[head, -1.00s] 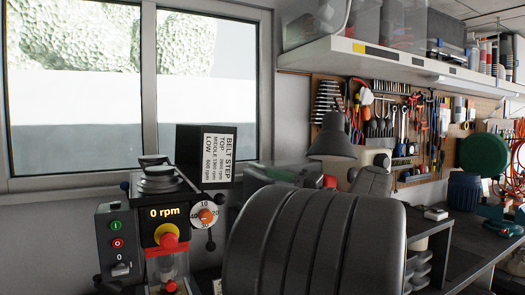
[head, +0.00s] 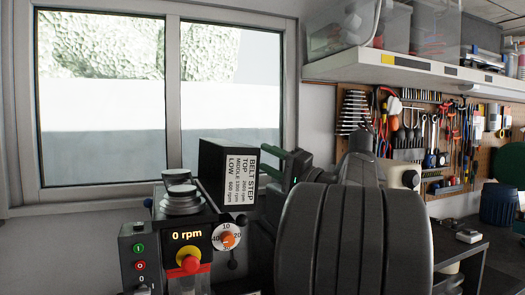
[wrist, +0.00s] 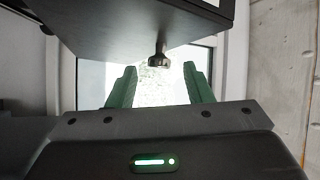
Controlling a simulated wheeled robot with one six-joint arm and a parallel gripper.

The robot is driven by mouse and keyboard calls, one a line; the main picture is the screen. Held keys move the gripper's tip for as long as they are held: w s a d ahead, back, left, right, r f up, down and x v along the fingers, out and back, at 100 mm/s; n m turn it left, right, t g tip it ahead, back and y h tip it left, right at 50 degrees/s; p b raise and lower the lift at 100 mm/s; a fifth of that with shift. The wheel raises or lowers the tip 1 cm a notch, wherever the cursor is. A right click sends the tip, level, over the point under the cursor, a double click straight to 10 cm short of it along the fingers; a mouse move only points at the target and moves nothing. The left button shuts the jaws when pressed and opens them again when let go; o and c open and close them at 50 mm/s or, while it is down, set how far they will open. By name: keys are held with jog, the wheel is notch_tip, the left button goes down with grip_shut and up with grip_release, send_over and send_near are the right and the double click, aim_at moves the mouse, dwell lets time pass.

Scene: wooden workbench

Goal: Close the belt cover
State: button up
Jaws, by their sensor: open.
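The belt cover (head: 228,172) is a black box with a white "BELT STEP" label. It stands raised on the drill press head, beside the bare stepped pulleys (head: 180,197), so it is open. In the wrist view my gripper (wrist: 158,88) is open and empty. The dark cover (wrist: 130,28) fills the top there. A small dark knob (wrist: 158,57) hangs from it, seen between the fingertips and apart from both.
The press front has a 0 rpm display (head: 187,235), a red and yellow stop button (head: 189,261), a dial (head: 227,237) and a switch box (head: 139,255). A window (head: 160,110) is behind. A loaded shelf (head: 430,72) and tool pegboard (head: 440,140) are at right.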

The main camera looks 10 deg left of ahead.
jog(key=shift+p+x, duration=0.3)
jog(key=shift+x, duration=0.95)
grip_shut()
